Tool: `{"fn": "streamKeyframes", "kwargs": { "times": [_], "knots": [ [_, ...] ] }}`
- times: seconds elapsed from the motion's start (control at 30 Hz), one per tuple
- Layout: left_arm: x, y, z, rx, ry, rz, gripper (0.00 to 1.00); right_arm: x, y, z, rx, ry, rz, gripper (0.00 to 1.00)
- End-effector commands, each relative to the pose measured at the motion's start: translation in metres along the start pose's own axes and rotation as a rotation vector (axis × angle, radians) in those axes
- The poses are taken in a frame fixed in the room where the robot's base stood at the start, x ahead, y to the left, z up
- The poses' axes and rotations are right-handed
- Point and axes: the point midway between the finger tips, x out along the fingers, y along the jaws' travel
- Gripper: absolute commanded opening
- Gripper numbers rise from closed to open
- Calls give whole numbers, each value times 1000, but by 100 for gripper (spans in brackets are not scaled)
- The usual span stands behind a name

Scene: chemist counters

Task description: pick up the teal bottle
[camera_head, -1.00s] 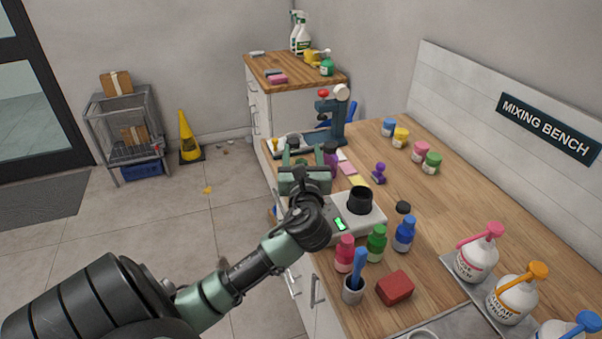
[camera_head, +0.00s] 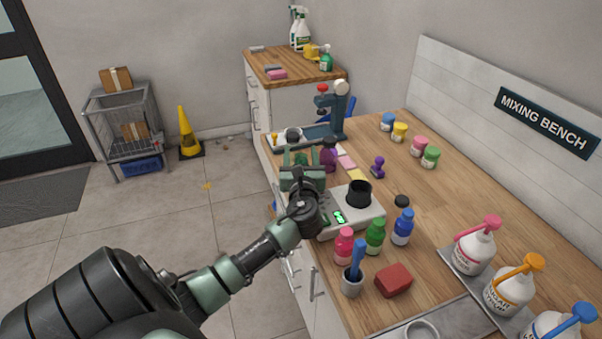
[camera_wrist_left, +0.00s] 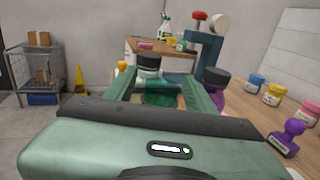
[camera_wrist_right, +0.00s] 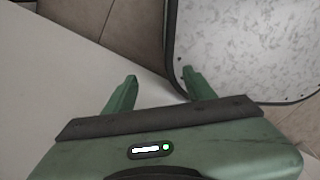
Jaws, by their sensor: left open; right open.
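My left gripper (camera_head: 301,160) reaches over the near left edge of the mixing bench, with its fingers pointing away from me. In the left wrist view its fingers are apart, with a dark teal-green shape (camera_wrist_left: 160,99) low between them. This may be the teal bottle, but the gripper body hides most of it and I cannot tell whether the fingers touch it. A purple bottle (camera_head: 330,158) with a dark cap stands just right of the left gripper; it also shows in the left wrist view (camera_wrist_left: 218,99). My right gripper (camera_wrist_right: 158,88) is open and empty, away from the bench.
A microscope (camera_head: 338,112) and a black-topped jar (camera_wrist_left: 148,65) are beyond the left gripper. A scale (camera_head: 350,213) with a black cup is nearer. Pink (camera_head: 343,246), green (camera_head: 375,237) and blue (camera_head: 402,229) bottles stand close to it.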

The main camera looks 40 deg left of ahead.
Motion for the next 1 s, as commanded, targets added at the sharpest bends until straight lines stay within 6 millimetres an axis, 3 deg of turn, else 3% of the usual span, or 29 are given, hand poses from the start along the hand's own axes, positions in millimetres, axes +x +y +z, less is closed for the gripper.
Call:
{"fn": "streamKeyframes", "kwargs": {
  "times": [0.27,0.4,0.47,0.77,1.0],
  "knots": [
    [3,0,0,0,0,-1,52,0,-1,0,-1,1,-1,55],
    [3,0,0,0,0,-1,13,0,1,0,-2,0,1,55],
    [3,0,0,0,1,-1,0,0,2,1,-2,-1,3,55],
    [3,0,1,0,1,-1,0,0,6,2,-4,-2,6,55],
    [3,0,21,-2,-3,-1,0,-4,6,2,-5,-3,6,55]
  ]
}}
